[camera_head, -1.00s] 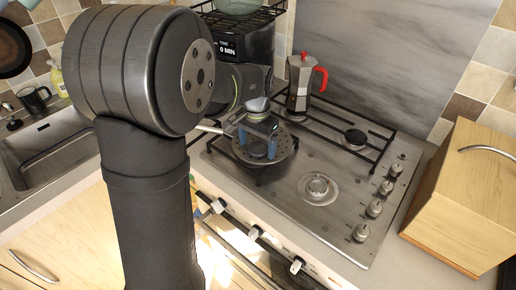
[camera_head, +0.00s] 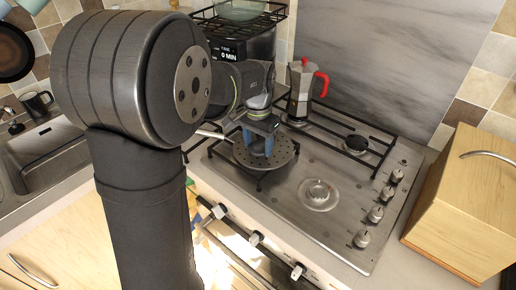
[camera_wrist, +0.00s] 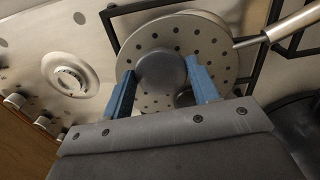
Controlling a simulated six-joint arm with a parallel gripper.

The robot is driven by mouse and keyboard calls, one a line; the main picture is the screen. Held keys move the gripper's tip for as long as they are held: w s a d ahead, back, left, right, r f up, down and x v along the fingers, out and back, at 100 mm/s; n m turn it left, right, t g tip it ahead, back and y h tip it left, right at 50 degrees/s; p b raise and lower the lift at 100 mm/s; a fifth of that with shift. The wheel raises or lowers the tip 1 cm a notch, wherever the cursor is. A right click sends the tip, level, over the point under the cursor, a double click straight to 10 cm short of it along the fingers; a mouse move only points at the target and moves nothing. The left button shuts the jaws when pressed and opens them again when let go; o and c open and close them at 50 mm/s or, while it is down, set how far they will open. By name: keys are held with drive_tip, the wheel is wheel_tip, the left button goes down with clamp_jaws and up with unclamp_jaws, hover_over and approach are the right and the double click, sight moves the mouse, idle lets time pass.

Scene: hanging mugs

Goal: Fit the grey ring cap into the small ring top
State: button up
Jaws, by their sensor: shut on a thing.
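The grey ring cap (camera_wrist: 162,70) is a smooth round grey disc between the two blue fingers in the wrist view. My gripper (camera_head: 260,147) is shut on it, above the perforated plate on the left of the hob. In the head view the fingers mostly hide the cap. The small ring top (camera_head: 319,194) is a pale round burner at the front middle of the hob, with nothing over it. It also shows at the left of the wrist view (camera_wrist: 72,80), apart from my gripper.
The perforated plate (camera_head: 283,156) with a long handle lies below my gripper. A moka pot (camera_head: 301,91) with a red handle stands behind. Black pan grates (camera_head: 376,165) cross the hob. Knobs (camera_head: 376,214) and a wooden box (camera_head: 465,195) are at the right.

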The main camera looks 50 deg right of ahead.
wheel_tip(320, 180, up, 2)
drive_tip(key=s+r, duration=0.6)
drive_tip(key=s, duration=0.5)
drive_tip(key=shift+s+a+r, duration=0.25)
drive_tip(key=shift+s+a, duration=0.1)
drive_tip(key=shift+a, duration=0.1)
drive_tip(key=o, duration=0.4)
drive_tip(key=c, duration=0.6)
drive_tip(key=shift+n, duration=0.7)
drive_tip(key=shift+s+d+f, duration=0.65)
drive_tip(key=shift+s+f, duration=0.55)
drive_tip(key=shift+s, duration=0.1)
drive_tip(key=shift+s+d+f, duration=0.7)
drive_tip(key=shift+s+f, duration=0.55)
drive_tip(key=shift+s, duration=0.05)
drive_tip(key=shift+s+d+f, duration=0.65)
drive_tip(key=shift+s+f, duration=0.55)
drive_tip(key=shift+s, duration=0.1)
drive_tip(key=shift+f, duration=0.15)
drive_tip(key=shift+f, duration=2.7)
